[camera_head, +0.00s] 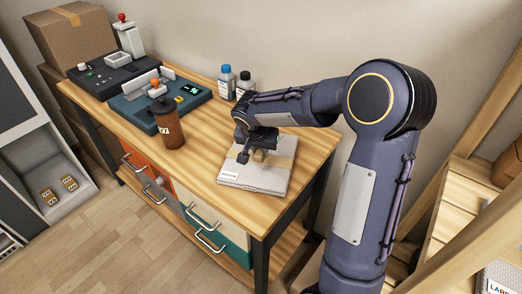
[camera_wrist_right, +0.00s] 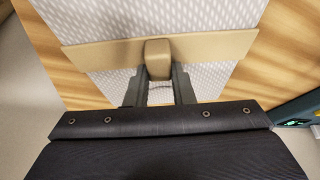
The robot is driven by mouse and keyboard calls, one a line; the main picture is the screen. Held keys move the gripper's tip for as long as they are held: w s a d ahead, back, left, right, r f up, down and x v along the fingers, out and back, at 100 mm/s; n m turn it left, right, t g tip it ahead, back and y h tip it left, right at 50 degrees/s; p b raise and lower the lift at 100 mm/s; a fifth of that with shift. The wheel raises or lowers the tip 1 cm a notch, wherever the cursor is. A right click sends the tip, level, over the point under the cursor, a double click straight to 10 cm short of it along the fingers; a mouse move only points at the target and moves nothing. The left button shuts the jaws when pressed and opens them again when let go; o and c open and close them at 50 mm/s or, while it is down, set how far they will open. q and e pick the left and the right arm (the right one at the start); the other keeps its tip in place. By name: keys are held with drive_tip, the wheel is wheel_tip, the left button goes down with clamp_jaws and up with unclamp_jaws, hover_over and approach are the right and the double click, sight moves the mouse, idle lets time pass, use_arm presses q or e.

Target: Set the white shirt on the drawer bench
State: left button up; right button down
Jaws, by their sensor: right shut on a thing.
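The white shirt (camera_head: 235,174) is a flat, folded bundle with a fine pattern, a tan band around it and a small label at its front edge. It is at the right end of the drawer bench (camera_head: 202,192), seemingly resting on the wooden top. My right gripper (camera_head: 259,155) is above the shirt, shut on the tan tab of its band. In the right wrist view the tab (camera_wrist_right: 158,58) sits between the two fingers, with the patterned shirt (camera_wrist_right: 205,22) beneath. My left gripper is not in view.
A brown tumbler (camera_head: 168,124) stands left of the shirt. A teal press (camera_head: 160,103) and a dark machine (camera_head: 100,72) are further left. Two bottles (camera_head: 226,82) stand at the back. A cardboard box (camera_head: 72,38) is at far left. Wooden shelving (camera_head: 455,205) is at right.

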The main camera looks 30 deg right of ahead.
drive_tip(key=shift+s, duration=0.1)
drive_tip(key=shift+a, duration=0.1)
drive_tip(key=c, duration=1.3)
unclamp_jaws()
drive_tip(key=shift+o, duration=0.2)
drive_tip(key=v, duration=1.2)
drive_tip(key=shift+p, duration=0.4)
